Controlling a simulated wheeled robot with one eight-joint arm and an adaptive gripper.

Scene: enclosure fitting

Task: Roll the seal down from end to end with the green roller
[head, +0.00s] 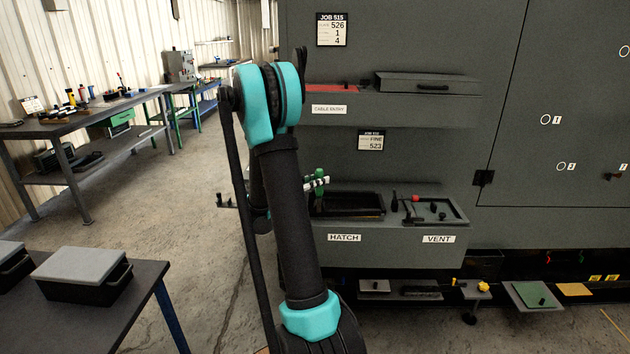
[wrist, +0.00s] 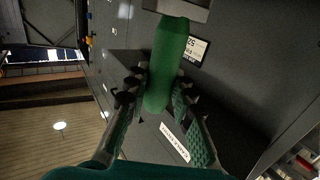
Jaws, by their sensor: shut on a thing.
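The green roller (wrist: 168,62) shows large in the wrist view, its handle between the two fingers of my gripper (wrist: 158,98) and a grey block-like end at the top edge. In the head view the roller (head: 319,175) is a small green upright shape by the left end of the hatch recess (head: 352,211). My gripper (head: 315,185) is shut on it there, partly hidden by my arm. The recess is black-rimmed with a dark inside. I cannot make out the seal clearly. Whether the roller touches the recess is unclear.
Right of the hatch is the vent recess (head: 435,210) with small black parts and a red knob. The cable entry shelf (head: 430,86) juts out above. Below are low trays (head: 533,295). A bench with a lidded box (head: 84,275) stands at left; the floor between is clear.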

